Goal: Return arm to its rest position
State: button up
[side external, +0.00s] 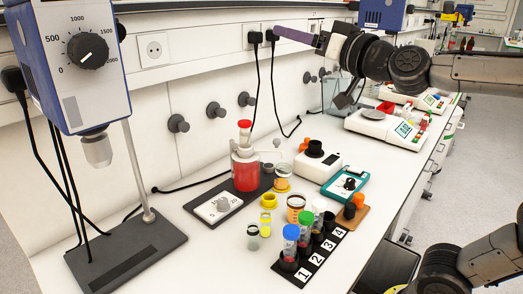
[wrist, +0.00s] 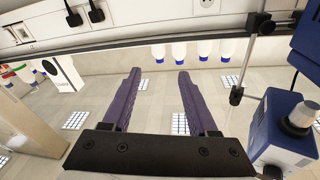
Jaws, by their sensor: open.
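My gripper (side external: 279,32) is raised high above the bench at the upper middle of the side external view, its purple fingers pointing left towards the wall. In the wrist view, the two purple fingers (wrist: 160,74) stand apart with nothing between them. My gripper is well away from the items on the bench below. My arm reaches in from the right.
A black numbered rack (side external: 311,261) holds capped tubes on the white bench. A red-filled bottle (side external: 246,174), several small jars and a teal device (side external: 345,187) stand near it. A blue overhead stirrer (side external: 73,62) on a stand is at left. Balances (side external: 386,127) sit further back.

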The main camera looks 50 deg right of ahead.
jog(key=s+f+n+g+y, duration=0.1)
jog(key=s+f+g, duration=0.3)
jog(key=f, duration=0.5)
jog(key=s+a+f+n+g, duration=0.1)
jog(key=s+f+g, duration=0.4)
jog(key=s+f, duration=0.4)
jog(key=s+a+f+n+g+y, duration=0.1)
jog(key=s+f+n+g, duration=0.1)
jog(key=s+f+g, duration=0.2)
jog(key=s+f, duration=0.3)
jog(key=f, duration=0.3)
jog(key=shift+a+f+g+y, duration=0.2)
jog(key=shift+f+g+y, duration=0.1)
jog(key=shift+f, duration=0.1)
dwell(0.5)
